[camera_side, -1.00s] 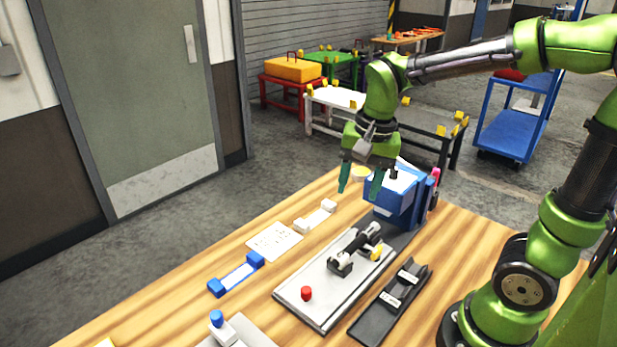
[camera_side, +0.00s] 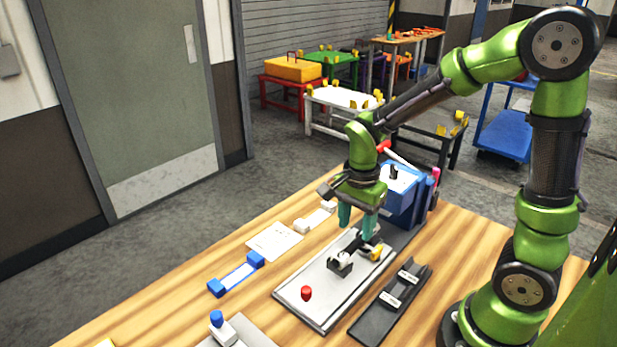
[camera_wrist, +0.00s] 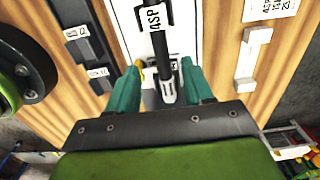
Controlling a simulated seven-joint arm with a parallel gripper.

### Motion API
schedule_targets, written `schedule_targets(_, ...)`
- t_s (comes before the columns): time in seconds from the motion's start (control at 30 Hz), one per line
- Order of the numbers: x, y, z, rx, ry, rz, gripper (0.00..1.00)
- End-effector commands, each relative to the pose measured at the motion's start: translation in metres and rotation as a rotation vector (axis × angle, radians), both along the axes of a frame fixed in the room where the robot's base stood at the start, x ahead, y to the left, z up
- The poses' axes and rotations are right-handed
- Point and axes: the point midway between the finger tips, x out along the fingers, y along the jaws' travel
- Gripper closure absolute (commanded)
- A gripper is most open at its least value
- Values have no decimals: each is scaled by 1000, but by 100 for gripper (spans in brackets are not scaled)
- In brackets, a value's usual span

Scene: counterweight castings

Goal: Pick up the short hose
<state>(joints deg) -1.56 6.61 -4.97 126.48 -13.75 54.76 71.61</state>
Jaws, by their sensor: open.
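A short black hose-like piece (camera_side: 350,246) lies across a light grey plate (camera_side: 318,310). In the wrist view the black piece (camera_wrist: 158,50) runs down the middle and carries a white label reading "4SP". My gripper (camera_side: 357,226) points down just above its far part, and the fingers hide some of it in the side view. In the wrist view my gripper (camera_wrist: 161,68) is open, one teal finger on each side of the black piece, with gaps visible. Whether the fingertips reach down to its height is unclear.
A red knob (camera_side: 306,293) stands on the plate. A black tray with white labels (camera_side: 380,310) lies to the right. A blue holder (camera_side: 256,260) and a paper sheet (camera_side: 273,240) lie left. A blue box (camera_side: 401,208) stands behind the plate, close to my gripper.

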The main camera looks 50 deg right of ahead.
Motion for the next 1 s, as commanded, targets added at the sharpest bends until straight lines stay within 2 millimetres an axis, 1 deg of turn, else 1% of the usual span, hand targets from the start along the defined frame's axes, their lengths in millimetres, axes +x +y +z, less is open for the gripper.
schedule_targets(0.17, 0, -1, -13, 0, 4, -1, 49)
schedule_targets(0.3, 1, -4, -35, 0, 6, -1, 49)
schedule_targets(0.43, 1, -4, -51, 1, 4, 0, 49)
schedule_targets(0.53, 2, -4, -56, 0, 2, 0, 49)
schedule_targets(0.73, 2, -4, -56, 0, 0, 0, 49)
schedule_targets(0.77, 2, -4, -56, 0, 0, 0, 52)
schedule_targets(1.0, 2, -4, -56, 0, 0, 0, 89)
